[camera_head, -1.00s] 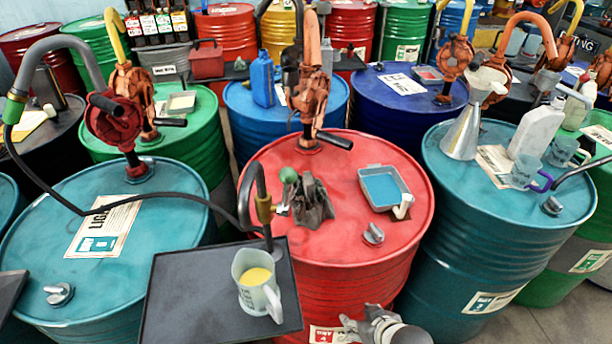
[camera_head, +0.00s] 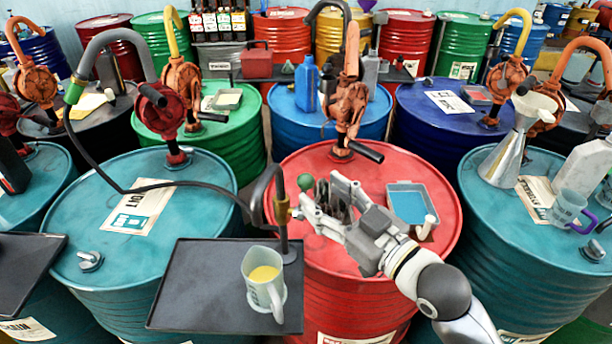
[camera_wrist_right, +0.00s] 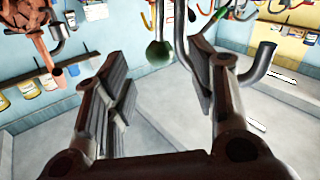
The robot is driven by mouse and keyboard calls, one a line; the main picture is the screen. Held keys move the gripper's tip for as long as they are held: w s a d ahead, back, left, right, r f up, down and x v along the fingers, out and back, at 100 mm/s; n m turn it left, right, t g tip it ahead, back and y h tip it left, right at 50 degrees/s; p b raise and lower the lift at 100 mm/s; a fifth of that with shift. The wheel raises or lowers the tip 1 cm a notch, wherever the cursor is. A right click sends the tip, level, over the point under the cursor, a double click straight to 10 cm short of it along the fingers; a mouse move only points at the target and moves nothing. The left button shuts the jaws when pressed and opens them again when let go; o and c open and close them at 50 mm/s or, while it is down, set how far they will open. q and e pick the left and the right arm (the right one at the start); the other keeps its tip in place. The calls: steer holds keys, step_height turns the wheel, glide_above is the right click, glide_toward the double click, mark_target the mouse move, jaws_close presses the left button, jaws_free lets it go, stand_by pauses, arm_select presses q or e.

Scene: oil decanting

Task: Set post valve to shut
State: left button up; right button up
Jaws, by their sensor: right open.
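The valve lever ends in a green ball knob (camera_head: 305,182), to the right of the post. A mug (camera_head: 264,283) holding yellow oil stands on the tray beside the post. My right gripper (camera_head: 324,196) is open, its fingertips close to the knob. In the right wrist view, the green knob (camera_wrist_right: 160,53) shows beyond and between the open fingers; I cannot tell whether anything touches it. My left gripper is not in view.
The black tray (camera_head: 190,300) sits in front of the red drum (camera_head: 300,250). On that drum are a blue-filled tray (camera_head: 408,207) and an orange pump (camera_head: 347,105). A dark hose (camera_head: 140,190) crosses the teal drum to the left.

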mark_target(312, 187)
steer(key=p+x, duration=0.1)
steer(key=x, duration=0.5)
steer(key=shift+s, duration=0.1)
jaws_close()
